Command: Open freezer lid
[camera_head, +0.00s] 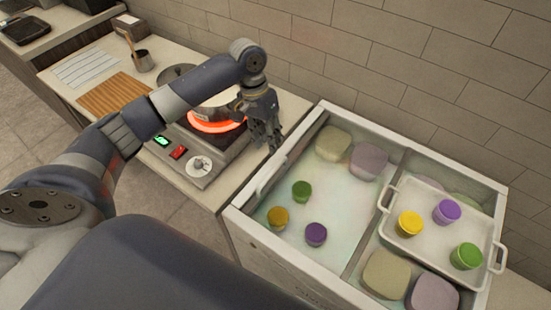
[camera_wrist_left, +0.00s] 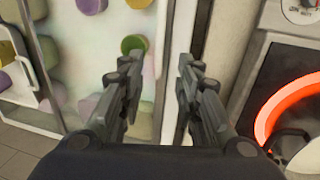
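The chest freezer (camera_head: 300,264) stands at the right of the head view. A hazy, see-through panel that looks like the lid (camera_head: 340,215) lies over its left part, with a pale bar like a handle (camera_head: 270,177) along the left edge. My left gripper (camera_head: 273,142) hangs near the freezer's back left corner, beside the cooker. In the left wrist view its two fingers (camera_wrist_left: 157,78) are spread apart with nothing held; the pale freezer edge (camera_wrist_left: 164,40) shows between them. I cannot tell its height above the edge. My right gripper is not in view.
A white tray (camera_head: 485,224) with yellow, purple and green cups is at the freezer's right part. More cups and rounded blocks show inside. Left of the freezer, a pot (camera_head: 222,102) stands on a glowing red burner (camera_head: 215,127), close to my left gripper. A tiled wall is behind.

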